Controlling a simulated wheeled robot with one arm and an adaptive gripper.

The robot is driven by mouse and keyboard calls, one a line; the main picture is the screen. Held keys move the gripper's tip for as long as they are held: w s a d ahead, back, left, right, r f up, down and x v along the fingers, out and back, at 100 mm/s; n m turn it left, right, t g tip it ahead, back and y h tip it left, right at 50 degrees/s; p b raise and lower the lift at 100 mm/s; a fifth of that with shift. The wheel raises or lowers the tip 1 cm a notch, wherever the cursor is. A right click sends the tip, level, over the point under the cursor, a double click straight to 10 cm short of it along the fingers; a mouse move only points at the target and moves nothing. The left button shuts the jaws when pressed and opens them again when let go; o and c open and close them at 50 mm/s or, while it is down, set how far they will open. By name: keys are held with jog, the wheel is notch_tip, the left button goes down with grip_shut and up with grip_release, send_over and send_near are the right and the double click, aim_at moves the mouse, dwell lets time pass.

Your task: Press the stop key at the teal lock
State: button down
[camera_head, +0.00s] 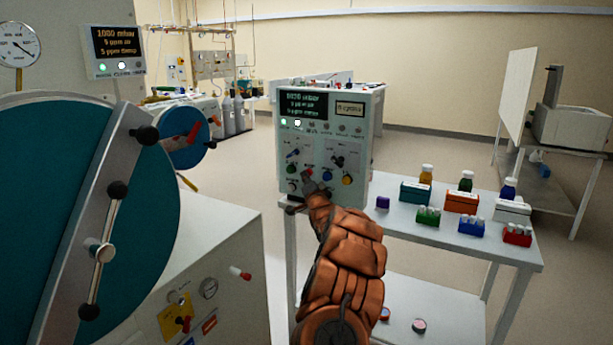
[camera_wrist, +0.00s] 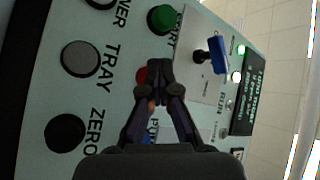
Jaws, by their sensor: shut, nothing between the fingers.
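A pale control box (camera_head: 328,150) with a dark display stands on the white table. Its face has a red button (camera_head: 309,171), a green button (camera_head: 291,169), a blue button (camera_head: 327,176) and a yellow one (camera_head: 347,179). My gripper (camera_head: 308,182) is shut and empty, with its tips at the panel by the red button. In the wrist view the red button (camera_wrist: 141,75) shows beside my fingertips (camera_wrist: 154,72), partly covered, its label hidden. I cannot tell whether they touch it. The large teal lock door (camera_head: 60,230) is at the left.
In the wrist view, the green button (camera_wrist: 163,19), grey TRAY button (camera_wrist: 80,58), black ZERO button (camera_wrist: 65,132) and blue switch handle (camera_wrist: 219,55) are close around my gripper. Racks and bottles fill the white table (camera_head: 400,205) at right. Another display (camera_head: 118,48) is above the teal door.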

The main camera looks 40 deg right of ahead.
jog(key=shift+s+a+b, duration=0.35)
jog(key=shift+a+b, duration=0.1)
jog(key=shift+a, duration=0.45)
jog(key=shift+s+a+b, duration=0.25)
jog(key=shift+a+b, duration=0.25)
jog(key=shift+a, duration=0.3)
jog(key=shift+s+a+b, duration=0.2)
jog(key=shift+a+b, duration=0.3)
jog(key=shift+a, duration=0.35)
jog(key=shift+s+a+b, duration=0.25)
jog(key=shift+a+b, duration=0.25)
jog(key=shift+a, duration=0.3)
